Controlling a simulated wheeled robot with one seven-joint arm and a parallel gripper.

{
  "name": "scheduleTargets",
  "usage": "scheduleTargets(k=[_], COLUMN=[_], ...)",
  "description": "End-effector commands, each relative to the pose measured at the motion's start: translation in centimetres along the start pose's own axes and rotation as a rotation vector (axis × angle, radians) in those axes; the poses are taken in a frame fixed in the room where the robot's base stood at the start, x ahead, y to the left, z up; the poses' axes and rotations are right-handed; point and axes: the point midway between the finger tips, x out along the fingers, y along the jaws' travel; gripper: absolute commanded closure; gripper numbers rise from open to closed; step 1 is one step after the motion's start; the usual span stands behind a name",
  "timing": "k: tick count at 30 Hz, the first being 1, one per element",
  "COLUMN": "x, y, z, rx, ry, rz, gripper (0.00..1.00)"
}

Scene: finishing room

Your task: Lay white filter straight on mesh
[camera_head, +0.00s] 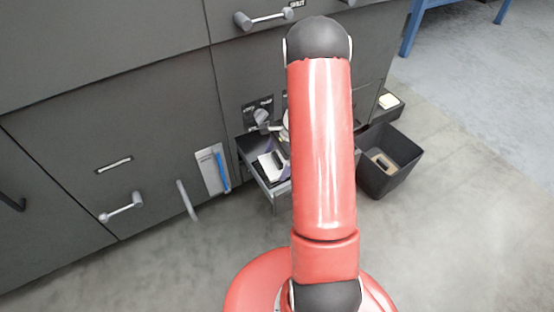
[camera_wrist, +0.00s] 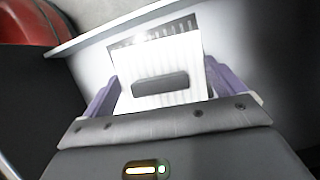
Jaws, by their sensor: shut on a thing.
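A dark grey band (camera_wrist: 185,27) shows past the filter's far edge and may be the mesh; most of what lies under the filter is hidden. I cannot tell whether the filter touches it.
My arm covers the drawer's right part. A dark bin (camera_head: 404,179) holding a tan and black piece stands right of the drawer. A small dark tray (camera_head: 397,110) with a white piece is behind it. Cabinet handles (camera_head: 122,207) stick out at left. The floor at right is clear.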

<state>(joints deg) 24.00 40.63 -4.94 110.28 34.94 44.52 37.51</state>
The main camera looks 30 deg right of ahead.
Motion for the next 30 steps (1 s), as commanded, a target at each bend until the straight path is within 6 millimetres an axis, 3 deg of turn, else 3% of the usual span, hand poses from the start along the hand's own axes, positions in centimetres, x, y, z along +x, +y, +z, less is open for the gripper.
scheduleTargets(k=[10,11,19,30], x=[0.7,0.6,0.4,-5.2], y=[0.0,0.0,0.0,-0.1], z=[-0.3,-0.3,-0.2,-0.2], rx=[0.0,0.0,0.0,-0.001], ry=[0.0,0.0,0.0,0.002], rz=[0.0,0.0,-0.001,-0.002], gripper=[0.29,0.01,0.0,0.0])
